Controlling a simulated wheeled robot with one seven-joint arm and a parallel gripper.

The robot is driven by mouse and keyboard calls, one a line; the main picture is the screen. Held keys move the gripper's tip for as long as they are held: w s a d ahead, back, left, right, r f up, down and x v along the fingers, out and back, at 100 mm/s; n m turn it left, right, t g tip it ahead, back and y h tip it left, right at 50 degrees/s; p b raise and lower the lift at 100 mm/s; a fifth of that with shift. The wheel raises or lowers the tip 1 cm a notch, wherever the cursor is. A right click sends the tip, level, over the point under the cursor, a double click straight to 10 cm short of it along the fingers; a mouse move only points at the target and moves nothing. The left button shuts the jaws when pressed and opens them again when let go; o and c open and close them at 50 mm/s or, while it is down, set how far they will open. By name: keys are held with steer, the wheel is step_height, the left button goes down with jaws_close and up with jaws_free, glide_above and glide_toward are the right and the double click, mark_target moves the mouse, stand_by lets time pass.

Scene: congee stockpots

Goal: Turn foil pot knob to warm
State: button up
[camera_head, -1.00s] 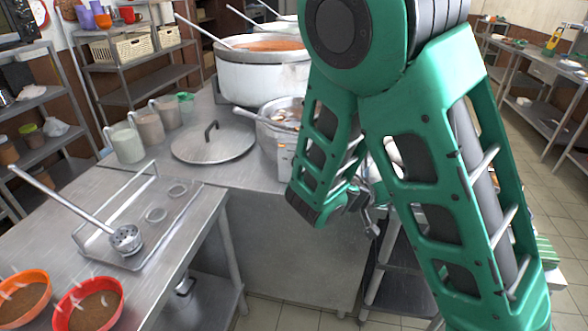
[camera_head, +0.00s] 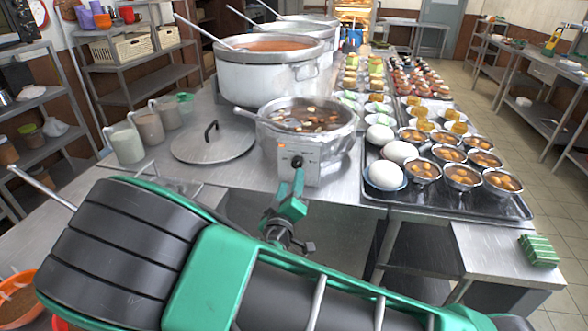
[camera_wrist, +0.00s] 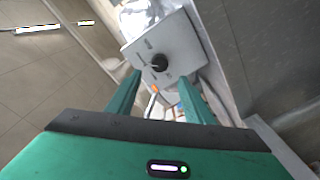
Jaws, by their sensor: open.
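The foil pot (camera_head: 306,118), a shiny silvery pot of dark soup with floating pieces, stands at the front of the steel counter. A pale control box (camera_head: 312,172) is on its near side, with a dark round knob (camera_head: 297,161). In the wrist view the knob (camera_wrist: 159,62) sits on the white panel (camera_wrist: 180,42), with a small orange spot (camera_wrist: 155,89) nearby. My gripper (camera_wrist: 160,76) is open and empty. Its green fingers lie on either side of the knob's line, with the tips just short of it. The knob's markings are too small to read.
A big white pot (camera_head: 262,85) of orange-red congee stands behind. A flat lid (camera_head: 213,145) lies left of the foil pot. A tray (camera_head: 455,205) with white round items and several metal bowls is close on the right. Mugs (camera_head: 127,145) stand at left.

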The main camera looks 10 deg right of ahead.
mark_target(295, 165)
steer(key=x, duration=0.8)
steer(key=shift+w+d, duration=0.1)
steer(key=shift+c, duration=0.6)
steer(key=shift+f, duration=0.1)
steer(key=c, duration=0.9)
